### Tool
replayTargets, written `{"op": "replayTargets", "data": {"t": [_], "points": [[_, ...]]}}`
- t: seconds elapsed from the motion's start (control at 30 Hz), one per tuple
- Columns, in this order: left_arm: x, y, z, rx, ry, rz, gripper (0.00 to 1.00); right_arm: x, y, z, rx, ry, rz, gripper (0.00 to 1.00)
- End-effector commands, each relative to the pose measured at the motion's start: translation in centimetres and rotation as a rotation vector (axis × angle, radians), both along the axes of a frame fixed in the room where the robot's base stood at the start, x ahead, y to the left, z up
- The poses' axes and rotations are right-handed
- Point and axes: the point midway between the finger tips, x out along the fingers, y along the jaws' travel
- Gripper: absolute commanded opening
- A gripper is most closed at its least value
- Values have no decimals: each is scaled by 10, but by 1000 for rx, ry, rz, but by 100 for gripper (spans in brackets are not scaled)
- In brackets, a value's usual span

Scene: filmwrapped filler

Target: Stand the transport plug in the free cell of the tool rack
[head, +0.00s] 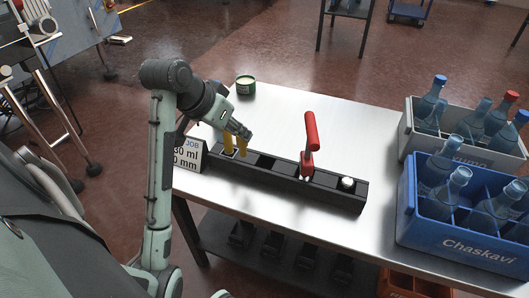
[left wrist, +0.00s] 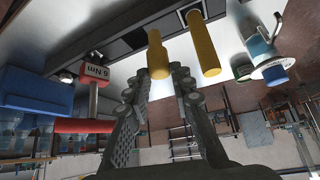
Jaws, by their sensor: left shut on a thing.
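The black tool rack (head: 335,196) lies along the table. My left gripper (head: 241,139) is shut on a yellow cylinder (head: 243,148), which I take for the transport plug; it also shows between the fingers in the left wrist view (left wrist: 157,58). A similar yellow cylinder (head: 228,136) stands in the rack's left end cell and shows beside the held one (left wrist: 204,48). The held plug is roughly upright, between that cylinder and the dark empty cell (head: 264,159). I cannot tell whether its lower end touches the rack. My right gripper is out of view.
A red-handled tool (head: 311,135) and a white-topped piece (head: 347,183) occupy cells to the right. A job sign (head: 189,156) stands at the rack's left end. A green tin (head: 245,85) stands behind. Blue (head: 460,240) and grey (head: 413,143) bottle crates fill the table's right.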

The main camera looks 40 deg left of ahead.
Motion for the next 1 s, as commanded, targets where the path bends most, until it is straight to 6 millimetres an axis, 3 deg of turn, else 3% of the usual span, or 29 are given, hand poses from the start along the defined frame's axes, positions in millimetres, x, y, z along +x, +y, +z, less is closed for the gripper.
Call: {"op": "replayTargets", "data": {"t": [0.1,0.3,0.43,0.7,1.0], "points": [[18,-19,-18,0,6,-1,4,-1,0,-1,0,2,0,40],[39,-36,-33,3,3,1,4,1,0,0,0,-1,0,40],[42,-40,-40,3,4,2,4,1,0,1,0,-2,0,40],[41,-39,-75,3,5,2,4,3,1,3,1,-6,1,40],[41,-39,-77,5,3,2,4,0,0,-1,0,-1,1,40]]}}
